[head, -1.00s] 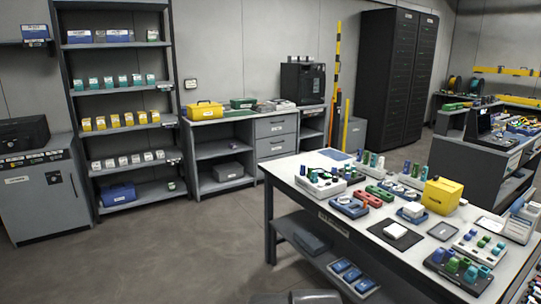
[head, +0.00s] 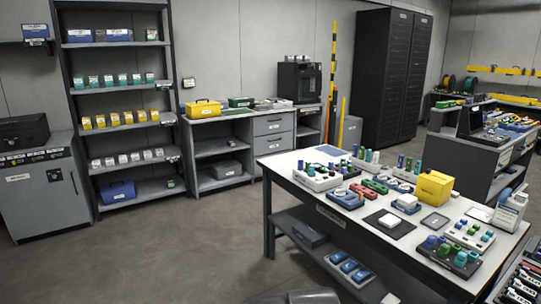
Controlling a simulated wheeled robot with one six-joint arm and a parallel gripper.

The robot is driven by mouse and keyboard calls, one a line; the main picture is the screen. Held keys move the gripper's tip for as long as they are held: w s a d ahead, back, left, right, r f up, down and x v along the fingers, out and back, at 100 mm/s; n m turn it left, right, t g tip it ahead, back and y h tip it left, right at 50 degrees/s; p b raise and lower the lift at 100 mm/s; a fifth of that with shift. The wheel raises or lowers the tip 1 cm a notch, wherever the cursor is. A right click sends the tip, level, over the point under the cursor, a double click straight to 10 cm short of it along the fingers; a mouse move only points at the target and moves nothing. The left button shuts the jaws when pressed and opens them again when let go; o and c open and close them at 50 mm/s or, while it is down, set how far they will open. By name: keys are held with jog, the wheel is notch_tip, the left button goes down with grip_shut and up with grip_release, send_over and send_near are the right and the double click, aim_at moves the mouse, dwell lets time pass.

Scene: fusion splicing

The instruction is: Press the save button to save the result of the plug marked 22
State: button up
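No save button can be made out, and no marking 22 can be read at this size. Several coloured plugs stand in holders on the white worktable (head: 290,161), among them a dark holder with blue and green plugs (head: 453,256) at the front right. A white handheld device (head: 510,208) stands at the table's right edge; its details are too small to tell. A small white block (head: 390,220) rests on a dark mat (head: 402,230). My gripper is not in view.
A yellow box (head: 434,188) stands on the worktable. Shelving (head: 73,95) and a grey counter (head: 215,121) line the back wall. A workbench (head: 480,150) stands at the right, and a rack of small items (head: 520,285) at the lower right. The floor at left (head: 150,245) is clear.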

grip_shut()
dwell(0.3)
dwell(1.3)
